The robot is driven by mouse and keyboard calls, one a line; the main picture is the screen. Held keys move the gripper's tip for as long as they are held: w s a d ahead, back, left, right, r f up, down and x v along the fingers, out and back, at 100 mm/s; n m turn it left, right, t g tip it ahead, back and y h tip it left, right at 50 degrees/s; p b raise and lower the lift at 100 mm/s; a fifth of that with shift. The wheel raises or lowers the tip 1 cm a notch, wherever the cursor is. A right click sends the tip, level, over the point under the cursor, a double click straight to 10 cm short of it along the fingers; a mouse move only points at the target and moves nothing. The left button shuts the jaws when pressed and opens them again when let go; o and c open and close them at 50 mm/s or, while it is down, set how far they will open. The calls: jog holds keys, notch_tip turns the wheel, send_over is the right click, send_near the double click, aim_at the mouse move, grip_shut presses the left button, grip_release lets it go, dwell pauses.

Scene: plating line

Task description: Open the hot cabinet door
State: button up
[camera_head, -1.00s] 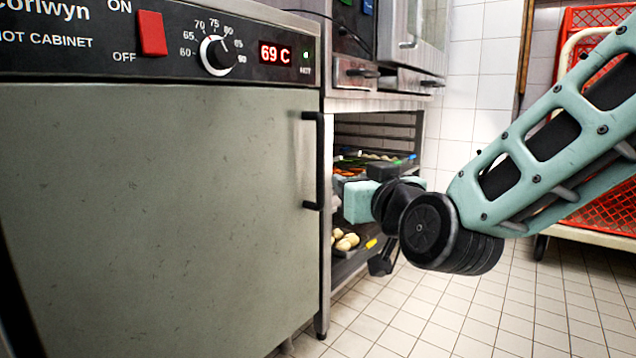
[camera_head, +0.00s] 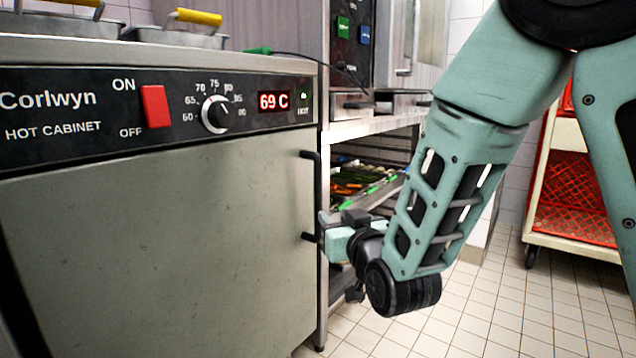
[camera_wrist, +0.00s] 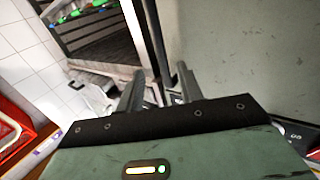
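The hot cabinet door (camera_head: 160,250) is a scuffed grey-green panel below the control panel; it appears shut. Its black vertical bar handle (camera_head: 317,190) is on the door's right edge. My gripper (camera_head: 321,226) is at the lower part of the handle, reaching in from the right. In the wrist view my gripper (camera_wrist: 160,73) has its two fingers apart. The dark handle bar (camera_wrist: 154,40) runs down between them, and the door (camera_wrist: 230,50) fills the right side. Whether either finger touches the bar cannot be told.
The control panel (camera_head: 180,107) has a red switch, a dial and a 69 C display. Metal pans (camera_head: 66,22) stand on top. A rack with food trays (camera_head: 365,183) is right of the cabinet, close behind my gripper. A red crate trolley (camera_head: 565,190) stands farther right. Tiled floor is open between.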

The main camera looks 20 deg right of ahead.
aim_at(320, 200)
jog(key=w, duration=1.1)
jog(key=shift+w+a, duration=0.2)
jog(key=shift+w, duration=0.15)
grip_shut()
